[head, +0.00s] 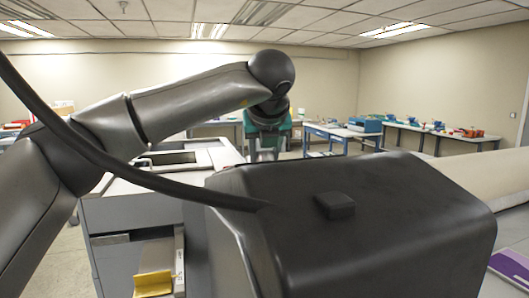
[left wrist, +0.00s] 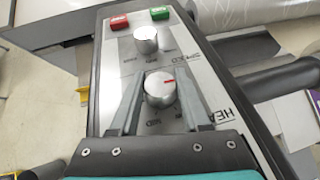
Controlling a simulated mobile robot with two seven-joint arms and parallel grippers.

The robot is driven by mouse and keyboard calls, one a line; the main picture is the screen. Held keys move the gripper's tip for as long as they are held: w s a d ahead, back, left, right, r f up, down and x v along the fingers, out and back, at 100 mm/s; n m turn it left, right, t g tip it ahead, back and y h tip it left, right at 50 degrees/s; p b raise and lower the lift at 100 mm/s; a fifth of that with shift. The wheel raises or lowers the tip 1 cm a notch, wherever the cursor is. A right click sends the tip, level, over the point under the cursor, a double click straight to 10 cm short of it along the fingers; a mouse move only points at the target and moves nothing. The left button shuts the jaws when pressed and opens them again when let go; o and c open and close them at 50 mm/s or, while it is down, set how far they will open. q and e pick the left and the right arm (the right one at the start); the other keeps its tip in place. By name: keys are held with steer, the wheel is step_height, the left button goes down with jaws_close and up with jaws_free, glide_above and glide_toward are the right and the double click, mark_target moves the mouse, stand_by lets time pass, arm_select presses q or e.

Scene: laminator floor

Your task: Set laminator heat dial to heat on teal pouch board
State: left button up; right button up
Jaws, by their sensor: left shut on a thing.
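In the left wrist view my left gripper (left wrist: 161,80) is shut on the heat dial (left wrist: 160,92), a round silver knob, with one finger on each side of it. A red mark on the knob's face points toward the upper right of the picture. The partly covered, inverted heat label shows beside it on the panel. In the head view my left arm reaches forward and its teal-trimmed hand (head: 265,130) points down; the fingers and dial are hidden there. I cannot make out a teal pouch board. My right gripper is not in view.
A second silver knob (left wrist: 146,40), a red button (left wrist: 119,22) and a green button (left wrist: 160,13) sit on the same panel. A pale roll (head: 455,182) lies at the right. A grey cabinet (head: 128,215) stands at the left; benches line the back.

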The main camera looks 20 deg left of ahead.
arm_select(q)
jaws_close()
